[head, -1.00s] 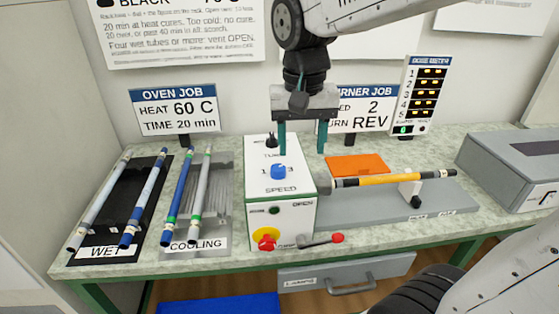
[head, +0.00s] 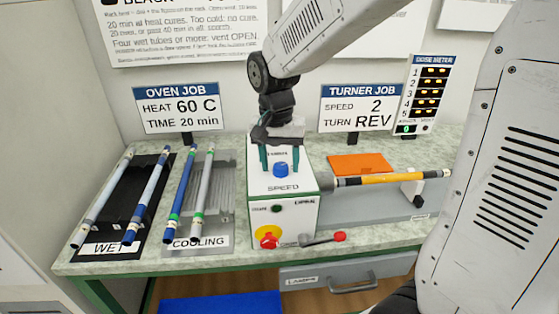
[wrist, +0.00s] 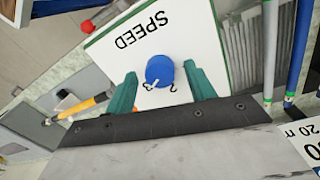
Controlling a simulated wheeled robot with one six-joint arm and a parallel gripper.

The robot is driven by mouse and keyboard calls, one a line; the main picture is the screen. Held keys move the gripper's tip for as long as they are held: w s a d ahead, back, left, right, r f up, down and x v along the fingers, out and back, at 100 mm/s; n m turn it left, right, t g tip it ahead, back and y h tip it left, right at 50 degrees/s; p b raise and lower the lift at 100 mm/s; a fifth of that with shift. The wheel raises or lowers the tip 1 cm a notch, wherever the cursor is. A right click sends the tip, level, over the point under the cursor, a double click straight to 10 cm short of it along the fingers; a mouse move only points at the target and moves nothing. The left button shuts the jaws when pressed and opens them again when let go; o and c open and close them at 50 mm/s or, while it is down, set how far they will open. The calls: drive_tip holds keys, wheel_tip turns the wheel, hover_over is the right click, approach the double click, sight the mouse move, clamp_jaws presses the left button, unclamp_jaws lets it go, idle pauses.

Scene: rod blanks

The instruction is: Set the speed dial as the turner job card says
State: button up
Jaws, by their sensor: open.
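The turner job card (head: 361,106) reads SPEED 2, TURN REV. The blue speed dial (head: 281,170) is on top of the white turner box (head: 284,215), above the word SPEED. My gripper (head: 280,163) is over the box with its two teal fingers apart, one to each side of the dial. The wrist view also shows the dial (wrist: 160,70) between the open fingers; I cannot tell whether they touch it. A white mark is at the dial's lower left there.
A yellow-and-black rod (head: 390,179) runs right from the box. A yellow-and-red button (head: 267,237) and a red-knobbed lever (head: 325,238) are at the box's front. Several rods lie on the WET rack (head: 100,250) and COOLING rack (head: 222,190) at left. An orange sheet (head: 357,163) lies behind.

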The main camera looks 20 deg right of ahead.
drive_tip(key=c, duration=1)
drive_tip(key=shift+o, duration=0.2)
drive_tip(key=shift+n, duration=0.3)
drive_tip(key=n, duration=0.5)
drive_tip(key=shift+n, duration=0.3)
drive_tip(key=n, duration=0.5)
drive_tip(key=shift+t, duration=0.3)
drive_tip(key=shift+n, duration=0.4)
drive_tip(key=o, duration=1)
drive_tip(key=shift+c, duration=0.2)
